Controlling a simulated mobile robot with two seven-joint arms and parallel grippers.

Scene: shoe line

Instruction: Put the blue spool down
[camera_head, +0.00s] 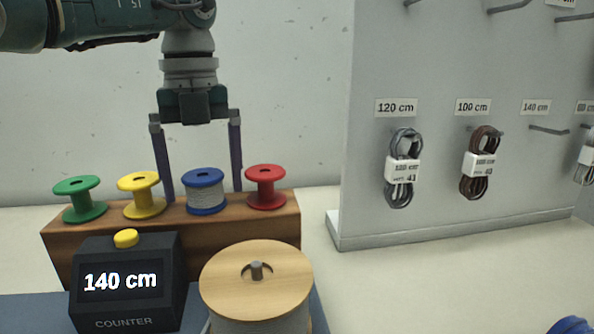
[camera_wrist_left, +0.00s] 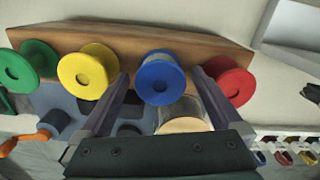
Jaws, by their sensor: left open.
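The blue spool (camera_head: 205,192), wound with grey cord, stands upright on the wooden rack (camera_head: 270,226) between the yellow spool (camera_head: 141,195) and the red spool (camera_head: 266,187). My left gripper (camera_head: 204,196) is open, pointing down, with one finger on each side of the blue spool and a visible gap to it. In the left wrist view the blue spool (camera_wrist_left: 160,80) lies between the two fingers (camera_wrist_left: 160,85), apart from both. My right gripper is in neither view.
A green spool (camera_head: 80,198) stands at the rack's left end. In front are the black counter (camera_head: 128,284) reading 140 cm and a large wooden reel (camera_head: 256,280). A grey pegboard (camera_head: 440,90) with coiled laces stands right. A blue thing (camera_head: 572,326) shows at bottom right.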

